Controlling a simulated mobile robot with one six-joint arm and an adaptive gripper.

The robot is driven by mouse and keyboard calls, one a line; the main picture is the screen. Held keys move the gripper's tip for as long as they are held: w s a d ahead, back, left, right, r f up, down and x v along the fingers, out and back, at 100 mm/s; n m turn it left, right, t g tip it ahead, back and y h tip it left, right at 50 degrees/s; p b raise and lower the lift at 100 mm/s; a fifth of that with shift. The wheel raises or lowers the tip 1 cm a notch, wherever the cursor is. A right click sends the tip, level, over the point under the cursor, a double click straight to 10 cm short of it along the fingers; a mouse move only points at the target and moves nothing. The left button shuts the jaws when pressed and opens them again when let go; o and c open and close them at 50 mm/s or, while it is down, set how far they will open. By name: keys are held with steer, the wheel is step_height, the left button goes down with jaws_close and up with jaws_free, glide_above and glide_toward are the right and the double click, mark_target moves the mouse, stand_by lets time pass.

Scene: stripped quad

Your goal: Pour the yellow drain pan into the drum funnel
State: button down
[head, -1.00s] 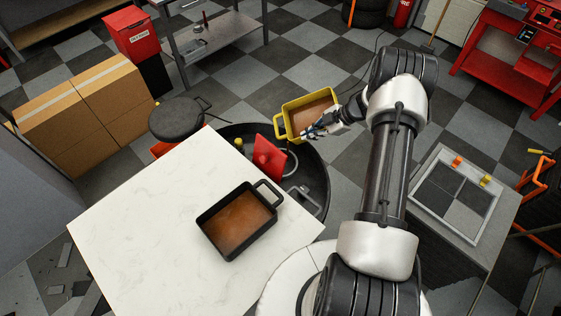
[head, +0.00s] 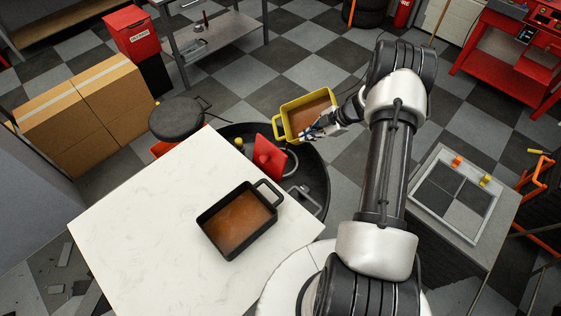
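The yellow drain pan (head: 289,124) holds brown liquid and is at the upper middle of the head view, beyond the white table. My gripper (head: 308,134) is at the pan's near right side; its fingers overlap the pan's near wall, and the view is too small to tell how they close. The pan looks roughly level. A red upright piece (head: 268,158), perhaps the funnel's lid, stands in a round black tub-like drum top (head: 318,180), just below and left of the pan. The funnel's opening is partly hidden by the table and the red piece.
A black pan (head: 213,232) with brown liquid sits on the white table (head: 130,225). A black round stool (head: 177,118) stands left of the drum. Cardboard boxes (head: 75,110) are at left. A grey cart (head: 495,222) stands at right.

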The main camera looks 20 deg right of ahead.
mark_target(297, 143)
steer(key=shift+s+a+r+h+b, duration=0.15)
steer(key=shift+a+r+h+b, duration=0.3)
steer(key=shift+a+h+b, duration=0.3)
stand_by(1.7)
steer(key=shift+d+f+n+b, duration=0.1)
steer(key=shift+d+n+b, duration=0.1)
steer(key=shift+n+b, duration=0.15)
steer(key=shift+a+f+h+b, duration=0.35)
steer(key=shift+h+b, duration=0.5)
steer(key=shift+b, duration=1.75)
steer(key=shift+s+a+r+n+t+h+b, duration=0.15)
steer(key=shift+a+r+n+t+h+b, duration=0.5)
steer(key=shift+b, duration=1.6)
steer(key=shift+s+a+f+h+b, duration=0.15)
steer(key=shift+f+h+b, duration=0.3)
steer(key=shift+b, duration=0.75)
steer(key=shift+w+a+f+h+b, duration=0.1)
steer(key=shift+a+f+h+b, duration=0.3)
steer(key=shift+b, duration=0.8)
steer(key=shift+s+a+f+h+b, duration=0.2)
steer(key=shift+a+h+b, duration=0.3)
steer(key=shift+b, duration=0.25)
